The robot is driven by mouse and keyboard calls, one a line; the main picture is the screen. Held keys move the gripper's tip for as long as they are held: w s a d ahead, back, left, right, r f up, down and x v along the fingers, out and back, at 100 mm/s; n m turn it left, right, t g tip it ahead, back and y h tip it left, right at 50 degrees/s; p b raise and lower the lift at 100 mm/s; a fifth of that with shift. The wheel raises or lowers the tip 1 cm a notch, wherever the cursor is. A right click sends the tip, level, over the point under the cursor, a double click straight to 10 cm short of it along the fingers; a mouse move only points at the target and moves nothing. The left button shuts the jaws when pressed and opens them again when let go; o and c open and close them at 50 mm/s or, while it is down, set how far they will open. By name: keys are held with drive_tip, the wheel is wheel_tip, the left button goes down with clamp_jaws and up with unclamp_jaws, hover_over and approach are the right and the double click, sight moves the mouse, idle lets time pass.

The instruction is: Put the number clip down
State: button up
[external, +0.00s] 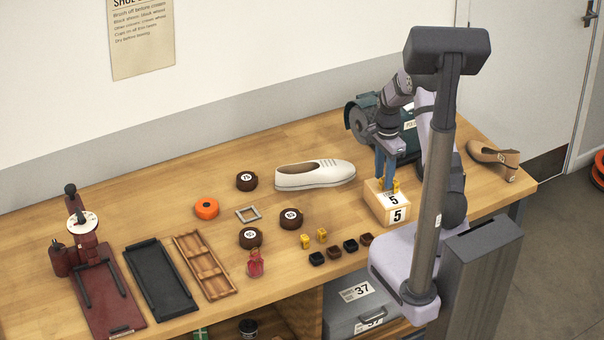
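Small yellow number clips (396,186) show on or just above the top of a pale wooden block (376,206) marked 5. My gripper (386,180) points down over this block, its blue fingers reaching the yellow pieces. At this size I cannot tell whether the fingers are shut on a clip or whether the clip touches the block.
Several dark small blocks (334,251) sit in front of the yellow clips. A cream shoe (315,175), brown round tins (291,218) and a red bottle (255,263) stand to the left. A green machine (408,145) is close behind my gripper. A tan heeled shoe (493,160) is at right.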

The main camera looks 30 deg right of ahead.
sight(383, 178)
drive_tip(key=shift+r, duration=0.1)
wheel_tip(383, 178, up, 12)
drive_tip(key=b, duration=0.3)
drive_tip(key=s+a+f+n, duration=0.4)
drive_tip(key=s+a+n, duration=0.1)
drive_tip(key=s+n, duration=0.4)
drive_tip(key=s+a+f+n, duration=0.4)
drive_tip(key=s+a+n, duration=0.1)
drive_tip(key=s+n, duration=0.4)
drive_tip(key=shift+s+a, duration=0.35)
drive_tip(key=shift+s, duration=0.15)
drive_tip(key=shift+o, duration=0.5)
